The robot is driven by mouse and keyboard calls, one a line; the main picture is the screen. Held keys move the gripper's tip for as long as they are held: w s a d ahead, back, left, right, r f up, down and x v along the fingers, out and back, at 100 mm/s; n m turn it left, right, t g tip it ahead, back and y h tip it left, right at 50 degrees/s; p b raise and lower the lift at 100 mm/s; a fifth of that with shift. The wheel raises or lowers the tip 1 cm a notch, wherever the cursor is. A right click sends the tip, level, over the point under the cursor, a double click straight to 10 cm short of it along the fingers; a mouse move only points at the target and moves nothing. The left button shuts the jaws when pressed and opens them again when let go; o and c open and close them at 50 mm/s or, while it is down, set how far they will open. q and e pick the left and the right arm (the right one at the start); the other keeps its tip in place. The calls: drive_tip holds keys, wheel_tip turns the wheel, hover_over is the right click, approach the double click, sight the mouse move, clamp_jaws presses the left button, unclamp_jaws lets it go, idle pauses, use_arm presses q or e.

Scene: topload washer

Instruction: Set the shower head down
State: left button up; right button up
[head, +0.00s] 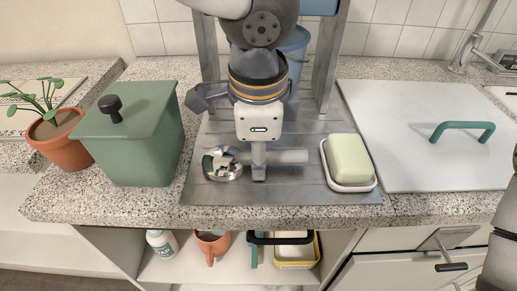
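The shower head has a round shiny head (222,164) and a pale grey handle (292,156) that points right. It is over the front half of the grey mat (330,203). I cannot tell whether it rests on the mat or is slightly above it. My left gripper (258,172) points down at the middle of the handle. One finger passes in front of the handle; the other is hidden, so its grip cannot be made out. My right gripper is out of view; part of my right arm shows at the right edge.
A pale green block (349,157) on a white dish (350,187) stands on the mat's right. Left are a green lidded box (145,140) and a potted plant (60,140). A white panel with a teal handle (462,127) is right. Grey posts (329,60) and a blue container (296,45) are behind.

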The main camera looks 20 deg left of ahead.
use_arm(q)
wheel_tip(320, 180, up, 12)
drive_tip(key=s, duration=0.2)
drive_tip(key=shift+s+d, duration=0.15)
drive_tip(key=shift+d, duration=0.2)
